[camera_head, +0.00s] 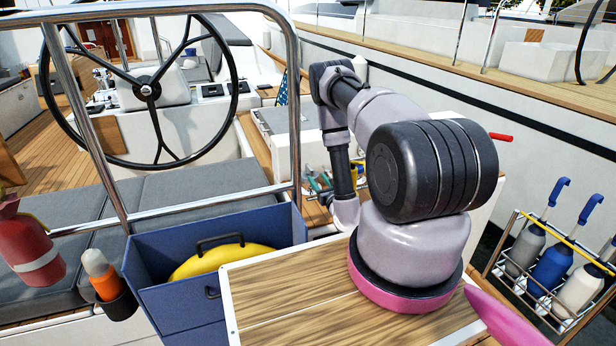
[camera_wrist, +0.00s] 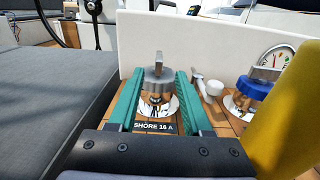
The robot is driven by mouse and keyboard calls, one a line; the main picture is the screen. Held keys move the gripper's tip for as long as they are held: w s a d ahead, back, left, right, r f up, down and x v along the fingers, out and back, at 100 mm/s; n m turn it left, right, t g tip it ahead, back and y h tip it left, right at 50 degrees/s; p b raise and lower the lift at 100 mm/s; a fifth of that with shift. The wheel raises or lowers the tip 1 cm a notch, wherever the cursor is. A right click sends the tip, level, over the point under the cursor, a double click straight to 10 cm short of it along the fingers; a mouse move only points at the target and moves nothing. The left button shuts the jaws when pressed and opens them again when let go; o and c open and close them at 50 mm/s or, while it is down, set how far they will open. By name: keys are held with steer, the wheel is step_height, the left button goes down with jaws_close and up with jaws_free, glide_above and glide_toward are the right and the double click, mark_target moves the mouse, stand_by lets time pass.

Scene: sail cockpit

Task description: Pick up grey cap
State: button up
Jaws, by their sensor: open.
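The grey cap (camera_wrist: 158,75) shows in the wrist view. My gripper (camera_wrist: 159,72) is open, with one teal finger on each side of the cap and a visible gap to both. I cannot tell how far the fingertips are from it in depth. In the head view the teal fingers of my gripper (camera_head: 319,182) show small beside my arm; the cap cannot be made out there.
In the wrist view a blue cap (camera_wrist: 256,87) sits to the right, with a small white fitting (camera_wrist: 212,87) between the caps. A white wall (camera_wrist: 200,45) stands behind, a grey cushion (camera_wrist: 60,100) lies left, and a yellow object (camera_wrist: 283,130) fills the right edge.

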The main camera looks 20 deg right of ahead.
mark_target(309, 167)
steer(key=w, duration=0.9)
steer(key=shift+a, duration=0.1)
steer(key=shift+s, duration=0.1)
jaws_close()
stand_by(1.2)
